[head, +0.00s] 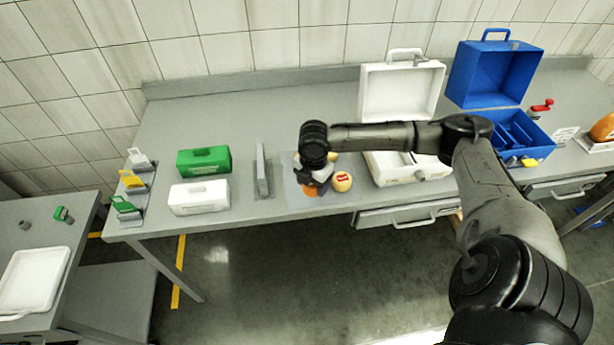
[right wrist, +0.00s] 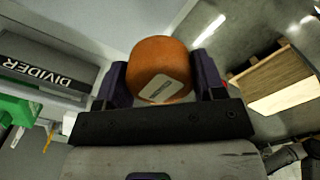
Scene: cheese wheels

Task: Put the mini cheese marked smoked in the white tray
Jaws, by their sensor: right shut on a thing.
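My right gripper (head: 318,178) is over the grey mat (head: 291,200) on the long bench. It is shut on an orange-brown mini cheese (head: 311,191). In the right wrist view the cheese (right wrist: 150,55) sits between the two dark fingers (right wrist: 160,78), with a pale label whose print is too small to read. A pale yellow cheese with a red label (head: 343,182) lies just right of the gripper; another pale one is partly hidden behind it. The white tray (head: 35,280) lies on the low table at the far left and looks empty. My left gripper is not in view.
A grey upright divider (head: 262,170) stands left of the mat. Further left are a green box (head: 204,161), a white box (head: 199,197) and tag holders (head: 131,182). Open white (head: 402,92) and blue (head: 493,75) cases stand right. A floor gap separates bench and low table.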

